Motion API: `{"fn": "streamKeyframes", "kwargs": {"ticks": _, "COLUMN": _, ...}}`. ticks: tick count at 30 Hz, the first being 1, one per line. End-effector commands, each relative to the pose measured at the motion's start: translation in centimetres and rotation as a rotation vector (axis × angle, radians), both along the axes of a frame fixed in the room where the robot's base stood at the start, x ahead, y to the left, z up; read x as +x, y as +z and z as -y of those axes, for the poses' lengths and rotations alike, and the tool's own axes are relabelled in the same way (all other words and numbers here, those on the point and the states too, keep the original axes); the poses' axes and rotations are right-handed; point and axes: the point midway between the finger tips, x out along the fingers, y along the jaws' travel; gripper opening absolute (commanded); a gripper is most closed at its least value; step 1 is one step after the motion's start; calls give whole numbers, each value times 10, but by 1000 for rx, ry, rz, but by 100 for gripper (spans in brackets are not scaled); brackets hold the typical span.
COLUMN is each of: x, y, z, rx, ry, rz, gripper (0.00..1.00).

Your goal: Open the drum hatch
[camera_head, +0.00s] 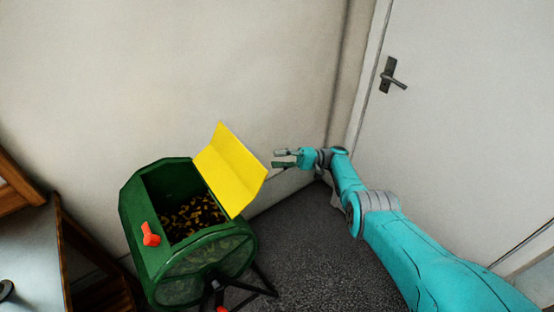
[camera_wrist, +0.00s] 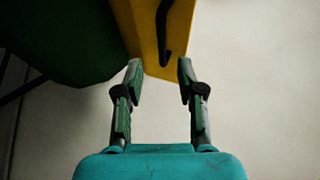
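The green drum (camera_head: 190,270) stands on a dark frame at the lower left of the head view. Its yellow hatch (camera_head: 232,170) is swung up and stands open, showing brown and yellow bits inside the drum. In the wrist view the hatch (camera_wrist: 178,35) has a dark handle (camera_wrist: 162,32) on its face, and the dark green drum (camera_wrist: 65,40) is at upper left. My gripper (camera_head: 277,159) is just right of the hatch. Its fingers are apart in the wrist view (camera_wrist: 160,72), with nothing clearly between them; whether one touches the hatch edge, I cannot tell.
An orange-red knob (camera_head: 150,234) sits on the drum's near-left rim. A wooden desk (camera_head: 30,245) stands at the left edge. A white door (camera_head: 460,110) with a dark handle is at right. Dark carpet (camera_head: 325,265) is clear between drum and door.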

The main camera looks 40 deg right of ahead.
Motion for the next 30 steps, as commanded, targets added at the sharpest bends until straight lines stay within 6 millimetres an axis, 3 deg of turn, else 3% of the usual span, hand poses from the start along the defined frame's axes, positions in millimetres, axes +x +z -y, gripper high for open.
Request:
{"fn": "streamKeyframes", "kwargs": {"ticks": 3, "x": 0, "y": 0, "z": 0, "rx": 0, "ry": 0, "rz": 0, "gripper": 38}}
{"fn": "streamKeyframes", "kwargs": {"ticks": 8, "x": 1, "y": -4, "z": -1, "rx": -1, "ry": -12, "rz": -9, "gripper": 1}}
{"fn": "streamKeyframes", "kwargs": {"ticks": 21, "x": 7, "y": -58, "z": -11, "rx": 21, "ry": -298, "rz": -191, "gripper": 0}}
{"fn": "streamKeyframes", "kwargs": {"ticks": 30, "x": -10, "y": -69, "z": -14, "rx": 118, "ry": -529, "rz": -296, "gripper": 0}}
